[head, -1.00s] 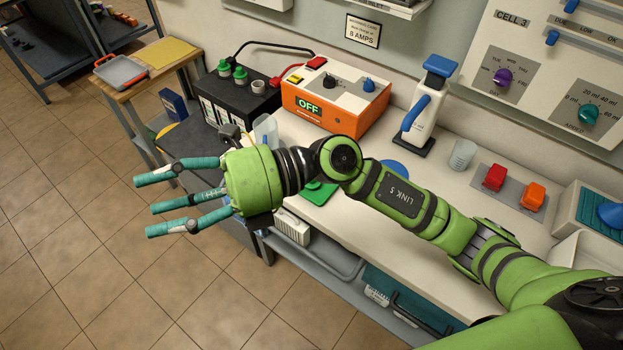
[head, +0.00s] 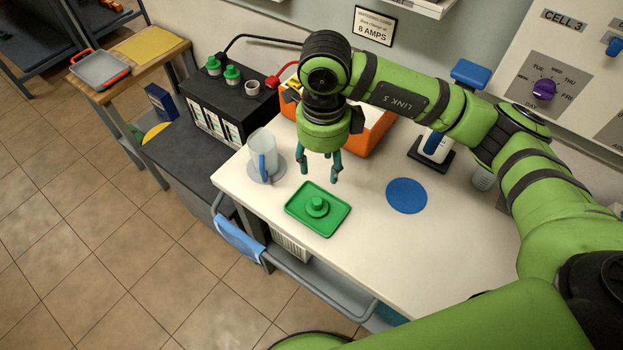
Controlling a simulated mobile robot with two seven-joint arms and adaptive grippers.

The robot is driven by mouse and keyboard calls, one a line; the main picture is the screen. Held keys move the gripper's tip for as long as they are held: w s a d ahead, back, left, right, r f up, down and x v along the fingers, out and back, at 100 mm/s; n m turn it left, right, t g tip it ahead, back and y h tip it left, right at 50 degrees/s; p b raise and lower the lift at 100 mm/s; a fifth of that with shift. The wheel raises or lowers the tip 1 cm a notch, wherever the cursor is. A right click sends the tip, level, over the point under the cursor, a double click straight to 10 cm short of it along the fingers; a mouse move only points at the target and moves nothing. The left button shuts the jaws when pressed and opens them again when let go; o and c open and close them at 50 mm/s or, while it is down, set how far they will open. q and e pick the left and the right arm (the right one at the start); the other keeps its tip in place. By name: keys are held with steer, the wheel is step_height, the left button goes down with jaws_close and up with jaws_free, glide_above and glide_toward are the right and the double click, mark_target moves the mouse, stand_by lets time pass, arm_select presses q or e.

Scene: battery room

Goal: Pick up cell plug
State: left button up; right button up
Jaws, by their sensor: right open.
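A green cell plug (head: 317,206) stands on a green tray (head: 331,222) on the white bench. Two more green plugs sit in the top of the black battery: one at the back left (head: 213,65) and one beside it (head: 233,75). A third opening (head: 252,88) in the battery has no green plug. My right gripper (head: 320,176) points down, open and empty, above the bench just behind the tray. Its fingertips are apart from the plug. My left gripper is not in view.
A clear jug (head: 263,146) with a blue handle stands left of the tray on a grey disc. A blue disc (head: 406,195) lies to the right. The orange charger (head: 372,128) is behind my right gripper, partly hidden. The bench front (head: 400,260) is clear.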

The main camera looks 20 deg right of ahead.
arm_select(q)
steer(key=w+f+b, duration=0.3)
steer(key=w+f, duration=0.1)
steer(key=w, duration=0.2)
arm_select(e)
glide_toward(317, 201)
steer(key=w, duration=0.1)
steer(key=shift+s+d+f+b, duration=0.35)
steer(key=shift+s+f+b, duration=0.4)
steer(key=shift+b, duration=0.35)
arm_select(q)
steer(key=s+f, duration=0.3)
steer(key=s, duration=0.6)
arm_select(e)
steer(key=shift+f, duration=0.55)
step_height(317, 201, down, 4)
steer(key=shift+w+a+r+p, duration=0.15)
steer(key=shift+w+r+p, duration=0.05)
steer(key=shift+p, duration=1)
step_height(317, 201, down, 2)
steer(key=shift+w+f, duration=0.1)
steer(key=shift+f, duration=0.4)
steer(key=shift+c, duration=1.2)
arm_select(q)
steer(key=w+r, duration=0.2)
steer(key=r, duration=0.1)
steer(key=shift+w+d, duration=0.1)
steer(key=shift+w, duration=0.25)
arm_select(e)
steer(key=c, duration=0.7)
